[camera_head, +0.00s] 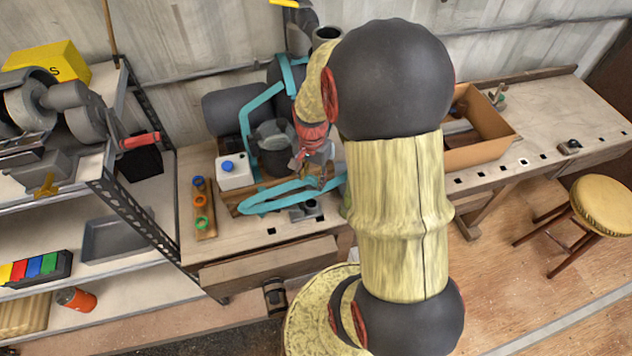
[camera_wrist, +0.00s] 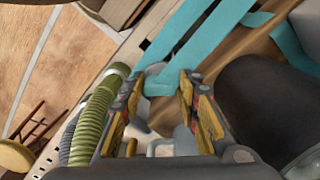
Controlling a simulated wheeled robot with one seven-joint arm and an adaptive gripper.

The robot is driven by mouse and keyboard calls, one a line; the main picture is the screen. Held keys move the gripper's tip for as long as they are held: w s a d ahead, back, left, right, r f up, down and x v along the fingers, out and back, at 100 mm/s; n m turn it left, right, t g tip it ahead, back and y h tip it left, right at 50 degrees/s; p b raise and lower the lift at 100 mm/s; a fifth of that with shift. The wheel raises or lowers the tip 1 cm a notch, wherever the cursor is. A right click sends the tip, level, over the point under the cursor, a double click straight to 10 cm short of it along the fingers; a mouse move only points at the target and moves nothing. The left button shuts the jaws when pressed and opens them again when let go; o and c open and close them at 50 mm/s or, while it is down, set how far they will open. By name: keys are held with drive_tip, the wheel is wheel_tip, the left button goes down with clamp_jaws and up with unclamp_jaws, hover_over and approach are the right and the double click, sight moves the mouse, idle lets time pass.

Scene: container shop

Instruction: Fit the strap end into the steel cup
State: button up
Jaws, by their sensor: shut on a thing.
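The teal strap (camera_head: 262,199) loops along the bench front, and a long run of it shows in the wrist view (camera_wrist: 190,45). My gripper (camera_head: 322,178) is above the bench. In the wrist view its two yellow-padded fingers (camera_wrist: 160,90) have the strap's near end between them, and it is shut on that end. A small grey steel cup (camera_head: 311,207) stands on a dark base at the bench front, just below my gripper. In the wrist view a grey rounded part lies behind the strap end; I cannot tell whether the strap touches the cup.
A white box with a blue cap (camera_head: 235,172), a dark bucket (camera_head: 275,158) and a board of coloured rings (camera_head: 203,208) stand left of my gripper. A brown open box (camera_head: 478,150) is to the right.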

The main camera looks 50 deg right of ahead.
drive_tip(key=shift+w+a, duration=0.2)
drive_tip(key=shift+w+a+f, duration=0.1)
drive_tip(key=shift+w+f, duration=0.05)
wheel_tip(320, 180, down, 5)
drive_tip(key=b, duration=0.4)
drive_tip(key=shift+f, duration=0.1)
drive_tip(key=shift+f+b, duration=0.5)
drive_tip(key=shift+f, duration=0.25)
drive_tip(key=shift+f, duration=1.4)
idle(2.5)
drive_tip(key=o, duration=1.3)
drive_tip(key=shift+r, duration=0.1)
